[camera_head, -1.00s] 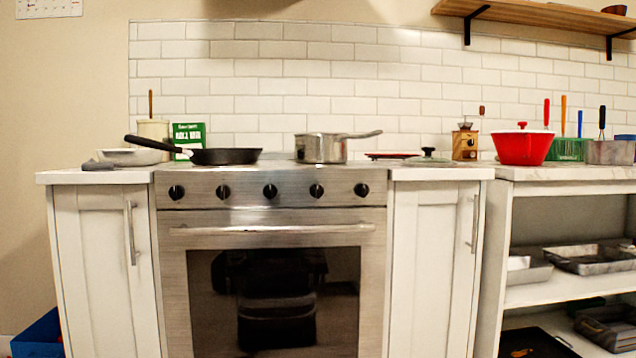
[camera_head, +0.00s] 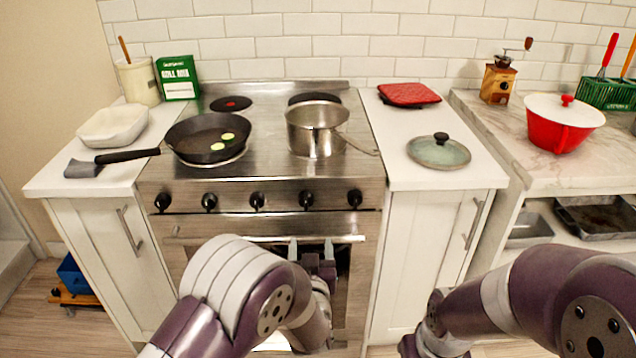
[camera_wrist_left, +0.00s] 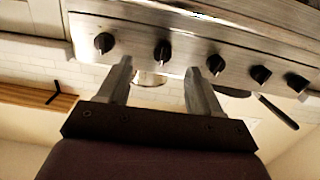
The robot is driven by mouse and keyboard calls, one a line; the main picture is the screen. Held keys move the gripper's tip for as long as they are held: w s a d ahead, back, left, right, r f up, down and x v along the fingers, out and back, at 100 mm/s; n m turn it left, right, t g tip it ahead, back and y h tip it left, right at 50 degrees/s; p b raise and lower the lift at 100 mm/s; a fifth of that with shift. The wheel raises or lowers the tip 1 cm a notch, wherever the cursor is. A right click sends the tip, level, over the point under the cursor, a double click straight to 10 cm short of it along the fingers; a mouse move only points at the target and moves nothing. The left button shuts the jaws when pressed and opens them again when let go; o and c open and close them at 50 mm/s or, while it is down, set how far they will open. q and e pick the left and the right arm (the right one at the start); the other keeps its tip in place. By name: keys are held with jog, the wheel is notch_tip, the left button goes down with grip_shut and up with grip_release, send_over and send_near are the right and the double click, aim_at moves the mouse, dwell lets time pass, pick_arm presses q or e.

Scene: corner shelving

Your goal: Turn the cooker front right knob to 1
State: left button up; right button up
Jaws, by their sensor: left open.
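The stainless cooker (camera_head: 270,225) has a row of several black knobs on its front panel, with no readable marks. The rightmost knob (camera_head: 354,198) and the knob second from the right (camera_head: 306,199) point about upright. My left gripper (camera_head: 311,250) is open and empty, its fingers pointing up just below the second knob from the right. In the left wrist view, which is upside down, that knob (camera_wrist_left: 162,52) shows between and beyond the spread fingertips (camera_wrist_left: 158,68), apparently untouched. The rightmost knob (camera_wrist_left: 104,43) is at the left there. My right arm shows, but its gripper does not.
A frying pan (camera_head: 195,139) with green slices sits on the front left burner. A steel saucepan (camera_head: 316,135) stands at the right of the hob, its handle reaching over the right counter. The oven handle runs behind my left gripper.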

aim_at(306, 205)
pick_arm(q)
jog(key=shift+t, duration=0.4)
jog(key=w, duration=0.4)
jog(key=w+r, duration=0.1)
jog(key=w, duration=0.3)
jog(key=w+a, duration=0.1)
jog(key=w, duration=0.3)
jog(key=shift+r+b, duration=0.35)
jog(key=shift+r, duration=0.05)
jog(key=c, duration=1.1)
